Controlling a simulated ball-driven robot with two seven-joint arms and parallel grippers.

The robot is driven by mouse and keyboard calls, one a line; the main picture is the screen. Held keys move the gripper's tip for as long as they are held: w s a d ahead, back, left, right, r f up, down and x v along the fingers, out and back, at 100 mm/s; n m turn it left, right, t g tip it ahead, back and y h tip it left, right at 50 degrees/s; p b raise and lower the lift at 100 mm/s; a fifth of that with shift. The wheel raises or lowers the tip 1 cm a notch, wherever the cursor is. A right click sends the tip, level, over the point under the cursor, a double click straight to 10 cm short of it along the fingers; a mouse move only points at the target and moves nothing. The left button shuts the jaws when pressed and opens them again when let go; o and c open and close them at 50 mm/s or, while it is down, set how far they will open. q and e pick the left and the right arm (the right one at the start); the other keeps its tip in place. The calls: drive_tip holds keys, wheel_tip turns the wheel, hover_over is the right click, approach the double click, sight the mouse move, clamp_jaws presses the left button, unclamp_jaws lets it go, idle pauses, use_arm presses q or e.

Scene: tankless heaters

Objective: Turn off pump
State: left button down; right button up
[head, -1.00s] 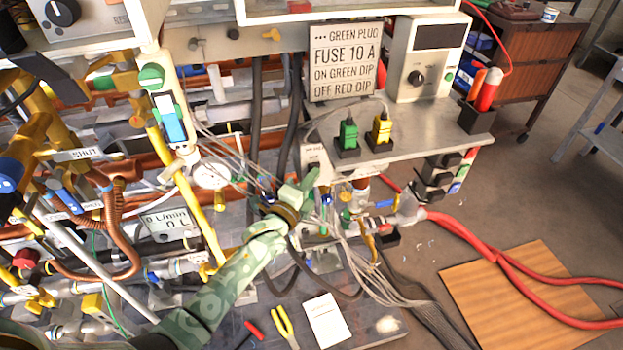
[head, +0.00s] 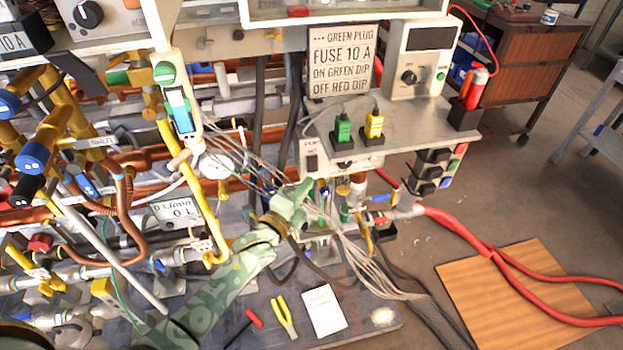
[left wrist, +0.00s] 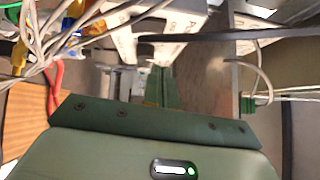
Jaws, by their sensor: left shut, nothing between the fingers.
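A small white panel under the front edge of the metal shelf carries a black rocker switch (head: 311,163) with a small label above it that seems to read "PUMP". I cannot tell which way the rocker is tipped. My left gripper (head: 303,188) is shut and empty, just below the switch, apart from it as far as I can tell. In the left wrist view its green fingers (left wrist: 163,85) are together and point towards pale panels with blurred lettering. My right gripper does not show.
Grey cables (head: 345,245) hang close to the right of my left gripper. A yellow pipe (head: 195,190) and a round gauge (head: 217,164) stand to its left. Green (head: 342,128) and yellow (head: 373,125) plugs sit on the shelf above. A sign (head: 341,62) stands behind them.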

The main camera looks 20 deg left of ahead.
use_arm(q)
drive_tip(key=p+v, duration=0.1)
drive_tip(key=v, duration=0.5)
drive_tip(key=shift+s+r, duration=0.3)
drive_tip(key=shift+r, duration=0.35)
